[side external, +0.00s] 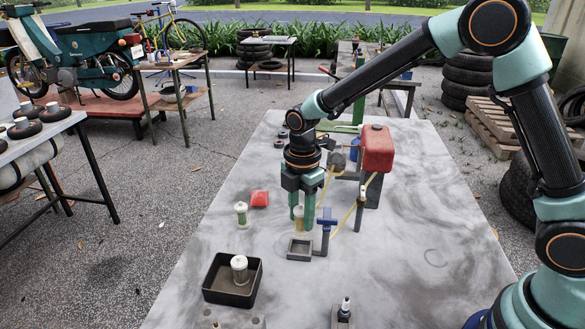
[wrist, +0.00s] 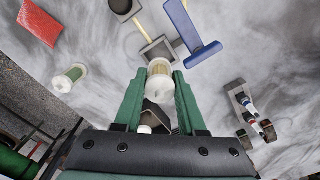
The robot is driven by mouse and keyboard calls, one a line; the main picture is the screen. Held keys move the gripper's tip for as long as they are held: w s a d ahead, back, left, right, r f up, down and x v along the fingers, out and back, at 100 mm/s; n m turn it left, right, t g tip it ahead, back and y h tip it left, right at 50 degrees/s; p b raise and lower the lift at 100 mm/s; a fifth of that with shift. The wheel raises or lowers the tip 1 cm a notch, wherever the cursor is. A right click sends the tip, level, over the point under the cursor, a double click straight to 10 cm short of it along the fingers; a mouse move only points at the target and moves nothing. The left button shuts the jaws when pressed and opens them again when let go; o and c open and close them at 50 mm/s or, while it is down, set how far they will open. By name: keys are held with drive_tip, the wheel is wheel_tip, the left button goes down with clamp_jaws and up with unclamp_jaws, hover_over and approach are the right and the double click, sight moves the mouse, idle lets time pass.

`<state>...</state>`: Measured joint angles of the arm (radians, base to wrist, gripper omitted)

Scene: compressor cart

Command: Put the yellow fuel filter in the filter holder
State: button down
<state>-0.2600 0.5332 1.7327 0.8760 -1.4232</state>
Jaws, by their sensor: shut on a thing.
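My gripper (side external: 303,222) points down over the table with its green fingers shut on the yellow fuel filter (side external: 298,224). In the wrist view the filter (wrist: 160,82) sits between the fingertips (wrist: 159,84), its pale round end towards the camera. A small square grey open-topped box (side external: 299,249), which looks like the filter holder, is on the table just below and in front of the gripper. It also shows in the wrist view (wrist: 153,48), beyond the filter and partly hidden by it. The filter appears above the box, not in it.
A blue-handled part (side external: 326,222) stands close to the right of the box. A red tank (side external: 377,150) with yellow hoses is behind. A black tray (side external: 213,290) holding a white filter (side external: 240,268) is in front.

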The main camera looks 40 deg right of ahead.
sight(301, 235)
drive_tip(key=shift+f, duration=2.9)
drive_tip(key=shift+f, duration=0.1)
drive_tip(key=c, duration=0.5)
unclamp_jaws()
